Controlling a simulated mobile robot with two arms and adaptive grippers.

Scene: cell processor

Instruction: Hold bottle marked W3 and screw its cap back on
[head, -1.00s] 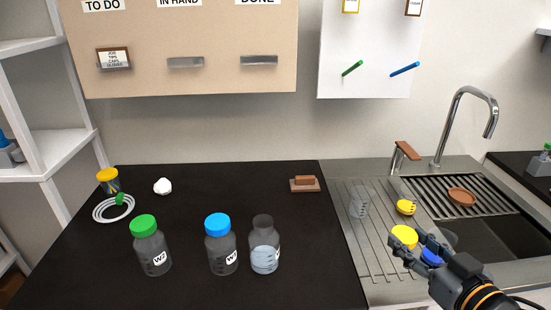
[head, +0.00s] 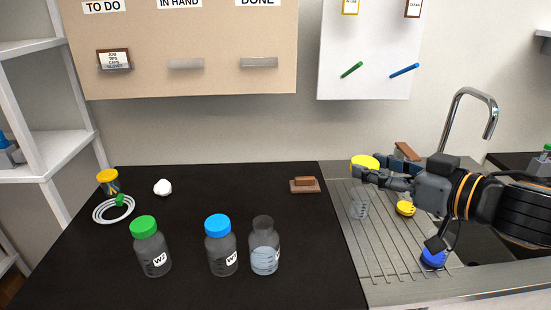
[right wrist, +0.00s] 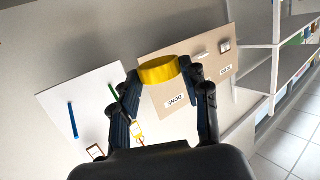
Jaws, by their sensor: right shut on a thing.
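An uncapped clear bottle (head: 264,251) holding pale liquid stands upright on the black worktop; its label is turned and only partly readable. Left of it stand a blue-capped bottle (head: 221,249) and a green-capped bottle (head: 152,252), both upright; their W labels are too small to read surely. My right gripper (head: 364,172) is shut on a yellow cap (head: 364,162), held up above the left part of the draining board. The yellow cap also shows between the fingertips in the right wrist view (right wrist: 158,70). My left gripper is not in view.
The worktop's front right is clear.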

